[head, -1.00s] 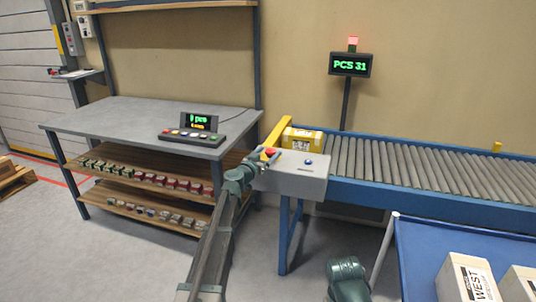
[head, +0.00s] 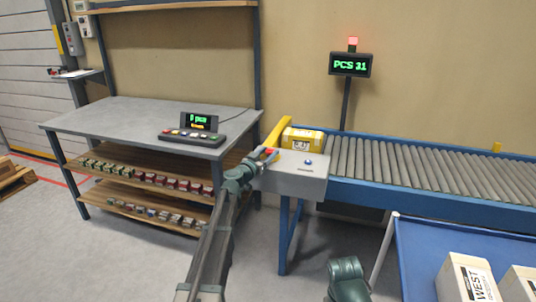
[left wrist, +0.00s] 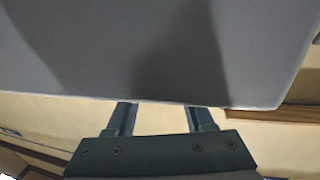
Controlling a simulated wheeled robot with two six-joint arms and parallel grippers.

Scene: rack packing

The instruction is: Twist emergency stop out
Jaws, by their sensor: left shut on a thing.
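The red emergency stop (head: 268,151) is on top of the grey control box (head: 302,182) at the near end of the conveyor. A blue button (head: 308,162) sits to its right. My left gripper (head: 268,155) is at the emergency stop, shut on it, and its fingers partly cover the red cap. In the left wrist view the grey control box (left wrist: 150,45) fills the upper part and hides the fingertips and the emergency stop. My right gripper is not in view; only a green part of my right arm shows at the bottom of the head view.
A yellow carton (head: 303,139) lies at the left end of the roller conveyor (head: 420,172). A workbench (head: 130,125) with a button panel (head: 195,137) stands to the left. A blue table (head: 440,245) with white boxes is at lower right. A PCS 31 display (head: 350,65) stands behind.

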